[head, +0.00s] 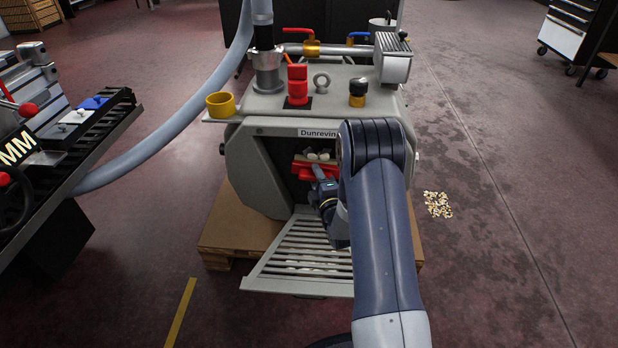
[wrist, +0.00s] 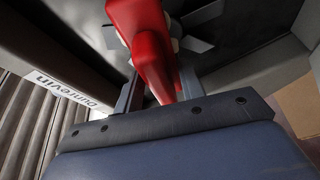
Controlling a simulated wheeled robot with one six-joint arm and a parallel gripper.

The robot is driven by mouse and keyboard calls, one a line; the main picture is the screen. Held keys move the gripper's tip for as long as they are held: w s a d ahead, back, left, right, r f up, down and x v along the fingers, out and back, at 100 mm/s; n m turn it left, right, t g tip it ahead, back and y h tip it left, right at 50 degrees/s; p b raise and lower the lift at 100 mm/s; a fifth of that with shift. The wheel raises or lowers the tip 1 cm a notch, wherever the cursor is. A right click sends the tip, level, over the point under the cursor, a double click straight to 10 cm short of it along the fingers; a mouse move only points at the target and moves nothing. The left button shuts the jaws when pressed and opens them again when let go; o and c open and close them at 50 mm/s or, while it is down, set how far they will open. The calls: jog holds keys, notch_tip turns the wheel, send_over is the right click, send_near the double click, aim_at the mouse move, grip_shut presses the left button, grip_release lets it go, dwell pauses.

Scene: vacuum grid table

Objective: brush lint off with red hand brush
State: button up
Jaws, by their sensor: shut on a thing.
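The red hand brush (head: 303,168) is inside the dark front opening of the grey machine (head: 250,165). Its red handle (wrist: 150,45) shows close up in the wrist view. My gripper (wrist: 160,88) is shut on this handle, one finger on each side; it also shows in the head view (head: 322,183), reaching into the opening. Pale, lint-like pieces (head: 318,156) lie just above and behind the brush, and pale pieces (wrist: 192,44) show beside the handle. The bristles and their contact with any surface cannot be made out.
A slatted grey flap (head: 290,262) slopes out below the opening. The machine stands on a wooden pallet (head: 228,232). A grey hose (head: 175,150) curves down at left beside a bench (head: 85,150). Pale chips (head: 438,204) lie on the floor at right.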

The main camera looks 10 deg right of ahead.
aim_at(326, 169)
jog(key=shift+s+d, duration=0.25)
jog(key=shift+d, duration=0.7)
jog(key=shift+s+d, duration=0.25)
jog(key=shift+d, duration=0.7)
jog(key=shift+a, duration=0.15)
jog(key=shift+w+a, duration=0.4)
jog(key=shift+a, duration=0.75)
jog(key=shift+w+a, duration=0.4)
jog(key=shift+a, duration=0.75)
jog(key=shift+w+a, duration=0.4)
jog(key=shift+a, duration=0.75)
jog(key=shift+r, duration=0.55)
jog(key=shift+s+d, duration=0.4)
jog(key=shift+d, duration=0.8)
jog(key=shift+s+d, duration=0.4)
jog(key=shift+d, duration=0.8)
jog(key=shift+s+d, duration=0.4)
jog(key=shift+d, duration=0.8)
jog(key=shift+w, duration=0.1)
jog(key=shift+a, duration=0.1)
